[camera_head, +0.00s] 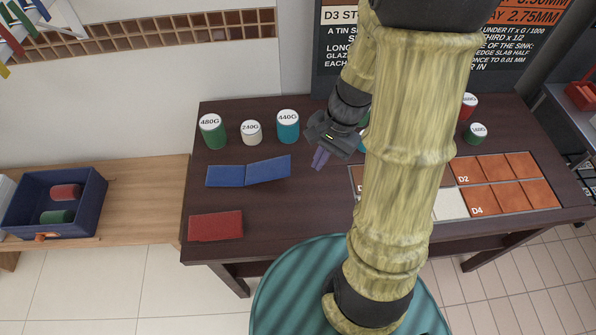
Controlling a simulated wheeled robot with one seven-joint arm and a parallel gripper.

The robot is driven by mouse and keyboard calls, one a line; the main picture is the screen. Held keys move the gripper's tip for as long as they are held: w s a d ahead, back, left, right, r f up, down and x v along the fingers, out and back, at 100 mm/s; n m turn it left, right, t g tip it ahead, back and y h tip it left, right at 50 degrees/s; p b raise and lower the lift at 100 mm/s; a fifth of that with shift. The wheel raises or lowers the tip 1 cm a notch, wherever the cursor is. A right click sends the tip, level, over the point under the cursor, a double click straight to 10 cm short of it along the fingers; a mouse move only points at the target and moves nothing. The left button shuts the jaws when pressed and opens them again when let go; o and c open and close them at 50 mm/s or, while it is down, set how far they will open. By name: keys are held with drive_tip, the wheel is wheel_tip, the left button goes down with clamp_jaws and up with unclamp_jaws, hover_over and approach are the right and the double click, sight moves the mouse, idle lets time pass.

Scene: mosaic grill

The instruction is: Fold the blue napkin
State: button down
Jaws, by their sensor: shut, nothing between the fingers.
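The blue napkin (226,176) lies on the dark table toward its left side. It shows as two panels; the right panel (268,169) looks tilted up from a crease in the middle. My gripper (319,159) is to the right of the napkin, apart from it and above the table. Its purple fingers are shut and empty. A folded-looking red napkin (215,225) lies flat at the table's front left. My arm hides part of the table's middle.
Several labelled cans, 480G (212,132), 240G (252,133) and 440G (287,127), stand behind the napkin. A tile tray (546,180) covers the table's right. A blue bin (88,205) sits on the left bench.

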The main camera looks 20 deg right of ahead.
drive_tip(key=w+d+f+m+t+y+b, duration=0.3)
drive_tip(key=w+f+m, duration=0.5)
drive_tip(key=m, duration=0.3)
drive_tip(key=d+f+y+b, duration=0.1)
drive_tip(key=d+y, duration=0.1)
drive_tip(key=shift+y+b, duration=0.35)
drive_tip(key=shift+y, duration=0.05)
drive_tip(key=x, duration=1)
drive_tip(key=shift+w+d+r, duration=0.1)
drive_tip(key=shift+r, duration=0.05)
